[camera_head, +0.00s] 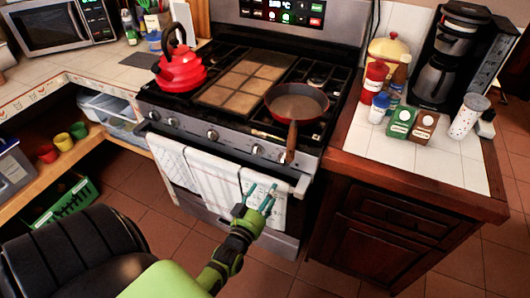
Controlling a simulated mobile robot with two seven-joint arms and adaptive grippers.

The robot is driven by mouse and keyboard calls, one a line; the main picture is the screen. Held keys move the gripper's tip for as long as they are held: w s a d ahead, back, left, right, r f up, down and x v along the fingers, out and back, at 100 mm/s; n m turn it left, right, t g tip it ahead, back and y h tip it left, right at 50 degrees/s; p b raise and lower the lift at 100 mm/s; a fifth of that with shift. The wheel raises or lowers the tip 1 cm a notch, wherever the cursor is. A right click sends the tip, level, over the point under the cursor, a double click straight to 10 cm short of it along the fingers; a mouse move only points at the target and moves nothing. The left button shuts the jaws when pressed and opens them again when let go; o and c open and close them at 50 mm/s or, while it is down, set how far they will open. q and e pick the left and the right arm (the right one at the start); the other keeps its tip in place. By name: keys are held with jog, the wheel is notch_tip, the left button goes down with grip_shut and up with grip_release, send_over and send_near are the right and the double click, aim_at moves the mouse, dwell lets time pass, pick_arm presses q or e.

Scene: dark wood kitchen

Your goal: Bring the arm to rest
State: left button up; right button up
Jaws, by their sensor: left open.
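My left gripper (259,198) is in the middle of the head camera view, at the end of my green and black arm. Its two teal fingers are spread apart, with nothing between them. It is in front of the oven door, over the white towel (259,187) at the right end of the oven handle; I cannot tell whether it touches the towel. My right gripper is not in view.
The stove (236,115) holds a red kettle (179,69) and a red pan (297,104) whose wooden handle sticks out over the front edge. The right counter (424,164) carries jars, shakers and a coffee maker (461,57). Tiled floor (320,274) is clear below.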

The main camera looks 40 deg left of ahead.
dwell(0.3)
pick_arm(q)
jog(key=s+d+f+m+g+h, duration=0.1)
jog(key=s+d+f+g, duration=0.15)
jog(key=f, duration=0.55)
jog(key=s+d+f+m+g+h, duration=0.1)
jog(key=s+d+f+g+h, duration=0.2)
jog(key=f, duration=0.4)
jog(key=s+d+f+g, duration=0.25)
jog(key=s+f, duration=0.25)
jog(key=f, duration=0.3)
jog(key=s+d+f+m+g, duration=0.1)
jog(key=s+f+g, duration=0.3)
jog(key=s, duration=0.9)
jog(key=s+d+f+m+g, duration=0.1)
jog(key=s+f+g, duration=0.3)
jog(key=s+f, duration=0.5)
jog(key=s+m, duration=0.1)
jog(key=s, duration=0.3)
jog(key=shift+s+d+f, duration=0.15)
jog(key=shift+s+f, duration=0.2)
